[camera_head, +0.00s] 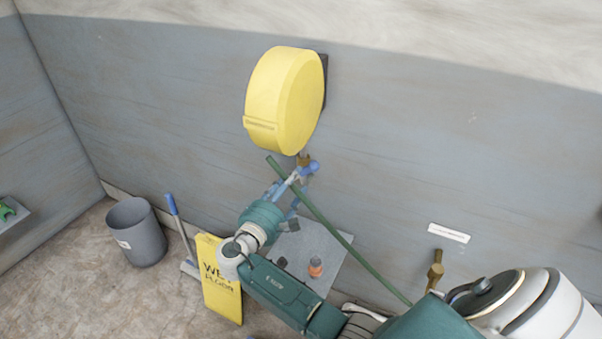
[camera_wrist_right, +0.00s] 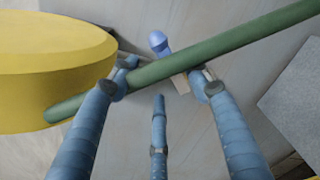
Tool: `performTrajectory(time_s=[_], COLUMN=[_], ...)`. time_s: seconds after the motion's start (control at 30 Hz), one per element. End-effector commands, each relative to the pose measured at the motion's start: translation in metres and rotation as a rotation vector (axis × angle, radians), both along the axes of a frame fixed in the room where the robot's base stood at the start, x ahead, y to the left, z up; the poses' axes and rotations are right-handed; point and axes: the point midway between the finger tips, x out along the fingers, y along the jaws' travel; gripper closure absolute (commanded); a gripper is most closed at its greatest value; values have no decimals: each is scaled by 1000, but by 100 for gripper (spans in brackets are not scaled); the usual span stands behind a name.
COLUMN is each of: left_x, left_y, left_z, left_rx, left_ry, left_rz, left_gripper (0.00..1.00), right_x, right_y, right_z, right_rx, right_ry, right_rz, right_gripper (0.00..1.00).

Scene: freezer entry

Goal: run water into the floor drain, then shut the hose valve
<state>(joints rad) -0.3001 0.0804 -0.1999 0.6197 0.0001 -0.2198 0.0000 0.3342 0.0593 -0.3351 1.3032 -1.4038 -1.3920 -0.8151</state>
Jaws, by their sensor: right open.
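A yellow hose reel (camera_head: 285,100) hangs on the grey wall; its edge fills the left of the wrist view (camera_wrist_right: 45,62). Just below it is a small brass fitting with a blue knob (camera_head: 313,167), also in the wrist view (camera_wrist_right: 158,42). My right gripper (camera_head: 296,180) is open close to that knob, its fingers spread (camera_wrist_right: 160,80). A straight green tube (camera_head: 340,236) runs from under the reel to the lower right and crosses between the fingers in the wrist view (camera_wrist_right: 225,50). I cannot tell whether the fingers touch it. I see no floor drain and no running water. My left gripper is out of view.
A brass tap (camera_head: 435,270) is on the wall at right under a white label (camera_head: 449,233). A grey panel (camera_head: 335,250) bears a small orange item (camera_head: 316,267). A yellow wet-floor sign (camera_head: 218,280), blue-handled tool (camera_head: 172,205) and grey bin (camera_head: 138,240) stand left.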

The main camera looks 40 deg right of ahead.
Motion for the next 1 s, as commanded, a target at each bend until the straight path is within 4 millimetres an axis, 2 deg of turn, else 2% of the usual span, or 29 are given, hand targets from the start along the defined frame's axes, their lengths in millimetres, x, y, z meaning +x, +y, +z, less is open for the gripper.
performTrajectory(time_s=[0.1, 0.3, 0.87, 0.97, 1.0], left_x=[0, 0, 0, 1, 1], left_y=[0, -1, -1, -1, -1], left_z=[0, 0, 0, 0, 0], left_rx=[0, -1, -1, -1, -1], left_ry=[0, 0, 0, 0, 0], left_rz=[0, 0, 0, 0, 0], left_gripper=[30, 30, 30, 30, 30], right_x=[-9, -15, -17, -26, -35], right_y=[19, 33, 34, 31, 29], right_z=[-1, 0, -1, -14, -26], right_rx=[1, -1, 2, 62, 114], right_ry=[1, 1, 0, -10, -18], right_rz=[1, 2, 1, -6, -13], right_gripper=[52, 52, 52, 52, 52])
